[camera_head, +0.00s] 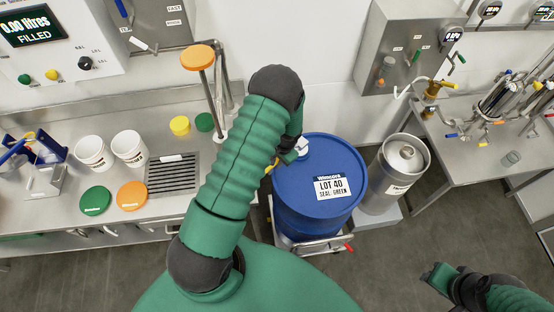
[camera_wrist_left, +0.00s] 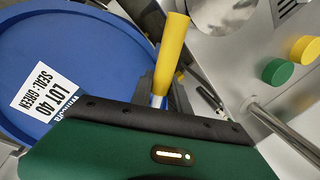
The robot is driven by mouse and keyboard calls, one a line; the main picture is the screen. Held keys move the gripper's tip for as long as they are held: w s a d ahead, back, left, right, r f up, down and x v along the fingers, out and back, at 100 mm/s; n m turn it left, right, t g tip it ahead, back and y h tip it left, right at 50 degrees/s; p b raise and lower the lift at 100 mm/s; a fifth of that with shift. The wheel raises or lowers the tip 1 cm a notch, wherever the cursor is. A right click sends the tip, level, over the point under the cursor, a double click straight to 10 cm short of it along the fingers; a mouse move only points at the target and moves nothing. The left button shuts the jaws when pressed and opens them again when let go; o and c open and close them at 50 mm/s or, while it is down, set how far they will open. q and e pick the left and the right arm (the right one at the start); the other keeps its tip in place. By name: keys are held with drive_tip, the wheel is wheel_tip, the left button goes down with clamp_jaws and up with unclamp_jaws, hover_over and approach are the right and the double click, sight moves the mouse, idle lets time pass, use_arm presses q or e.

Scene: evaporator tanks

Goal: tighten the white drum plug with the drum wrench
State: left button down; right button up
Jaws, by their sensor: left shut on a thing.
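The blue drum (camera_head: 335,190) has a "LOT 40 SEAL: GREEN" label and also fills the left of the left wrist view (camera_wrist_left: 60,45). A small white piece, apparently the white drum plug (camera_head: 303,146), shows at the left of its lid beside my left gripper (camera_head: 290,156). My left gripper is shut on the drum wrench, whose yellow handle (camera_wrist_left: 173,48) and short metal part show in the left wrist view. The wrench's working end is hidden, so I cannot tell whether it meets the plug. My right gripper (camera_head: 438,277) is low at the right, away from the drum; its jaw opening is unclear.
A steel keg (camera_head: 400,165) stands close right of the drum. The left counter holds white tubs (camera_head: 128,147), green (camera_head: 95,200) and orange (camera_head: 131,195) lids, and a drain grate (camera_head: 172,175). A bench (camera_head: 480,165) with piping stands at the right.

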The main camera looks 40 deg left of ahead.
use_arm(q)
drive_tip(key=shift+a, duration=0.35)
use_arm(e)
drive_tip(key=shift+a, duration=0.3)
use_arm(q)
drive_tip(key=shift+d, duration=0.4)
use_arm(e)
drive_tip(key=shift+d, duration=0.2)
use_arm(q)
drive_tip(key=shift+f, duration=0.15)
use_arm(e)
drive_tip(key=shift+f, duration=0.1)
use_arm(q)
drive_tip(key=shift+a+f+b, duration=0.1)
drive_tip(key=shift+f+b, duration=0.25)
drive_tip(key=shift+b, duration=0.05)
drive_tip(key=shift+f, duration=0.1)
use_arm(e)
drive_tip(key=shift+a+f, duration=0.1)
drive_tip(key=shift+f, duration=0.25)
use_arm(q)
drive_tip(key=shift+f+b, duration=0.4)
drive_tip(key=shift+f, duration=0.05)
use_arm(e)
drive_tip(key=shift+f, duration=0.35)
